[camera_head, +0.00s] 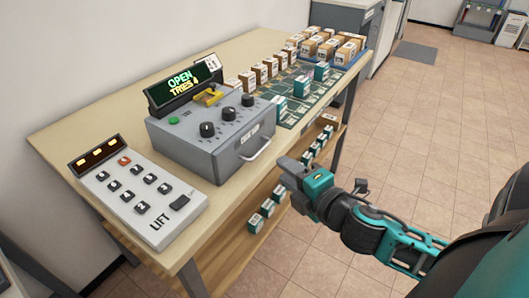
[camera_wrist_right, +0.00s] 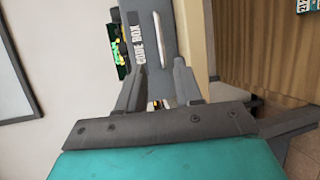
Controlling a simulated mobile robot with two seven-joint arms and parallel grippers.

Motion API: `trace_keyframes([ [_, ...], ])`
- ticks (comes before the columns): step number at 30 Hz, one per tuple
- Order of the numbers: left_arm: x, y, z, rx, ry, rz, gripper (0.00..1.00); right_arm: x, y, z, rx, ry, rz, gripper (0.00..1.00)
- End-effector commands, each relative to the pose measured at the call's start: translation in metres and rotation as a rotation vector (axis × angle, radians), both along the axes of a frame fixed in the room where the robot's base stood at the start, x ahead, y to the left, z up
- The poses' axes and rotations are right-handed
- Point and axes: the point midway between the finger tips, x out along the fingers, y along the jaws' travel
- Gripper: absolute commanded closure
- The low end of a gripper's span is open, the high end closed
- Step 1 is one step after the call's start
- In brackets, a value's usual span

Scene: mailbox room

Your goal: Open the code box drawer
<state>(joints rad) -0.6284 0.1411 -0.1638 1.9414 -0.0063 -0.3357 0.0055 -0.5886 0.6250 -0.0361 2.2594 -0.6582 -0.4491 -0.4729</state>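The grey code box (camera_head: 205,130) stands on the wooden table, with several black knobs and a green button on top. Its display (camera_head: 183,83) reads "OPEN" and "TRIES". A pale bar handle (camera_head: 257,149) is on its front face, which looks flush. My right gripper (camera_head: 286,170) is in front of and a little right of the handle, apart from it. In the right wrist view, its two fingers (camera_wrist_right: 158,80) are spread with nothing between them. The handle (camera_wrist_right: 161,42) lies ahead, between the finger lines, beside the "CODE BOX" label (camera_wrist_right: 139,45). My left gripper is out of view.
A keypad marked "LIFT" (camera_head: 138,193) is at the table's near left. Several small boxes (camera_head: 265,72) stand on a dark green mat (camera_head: 290,112) and a blue tray beyond. A lower shelf (camera_head: 228,247) holds more boxes. The tiled floor at right is open.

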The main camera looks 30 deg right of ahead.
Motion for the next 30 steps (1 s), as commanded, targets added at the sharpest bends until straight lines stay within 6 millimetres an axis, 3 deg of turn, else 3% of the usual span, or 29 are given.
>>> trace_keyframes([
  [18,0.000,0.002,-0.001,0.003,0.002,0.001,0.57,0.085,-0.001,-0.017,0.003,0.001,-0.001,0.65],
  [30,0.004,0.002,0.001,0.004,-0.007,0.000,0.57,0.098,-0.001,-0.020,0.003,0.002,0.000,0.65],
])
